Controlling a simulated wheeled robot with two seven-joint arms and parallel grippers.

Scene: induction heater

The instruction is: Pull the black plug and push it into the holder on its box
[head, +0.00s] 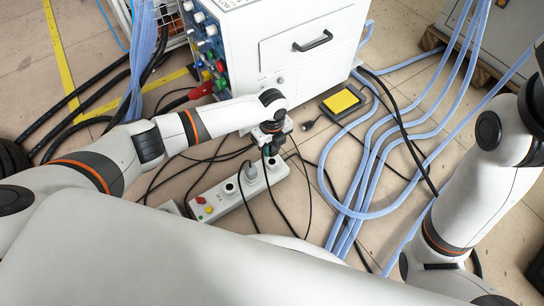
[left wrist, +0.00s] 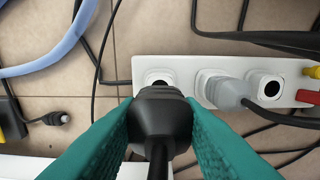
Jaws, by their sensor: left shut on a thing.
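My left gripper (head: 270,147) is over the far right end of the white power strip (head: 240,193) in the head view. In the left wrist view its two teal fingers (left wrist: 160,125) are shut on the black plug (left wrist: 158,112), one on each side. The plug's cable runs down between the fingers. The plug's front is at the end socket (left wrist: 157,77) of the strip, whose white rim shows just beyond it. I cannot tell whether the plug is seated in that socket or just apart from it. I cannot make out a separate holder. My right gripper is out of view.
A grey plug (left wrist: 228,92) sits in the neighbouring socket, beside an empty socket (left wrist: 267,87). The white cabinet (head: 300,48) stands behind my left gripper. A yellow-black pedal (head: 343,102), a loose connector (left wrist: 55,118) and blue hoses (head: 375,150) lie to one side. Dark cables cross the floor.

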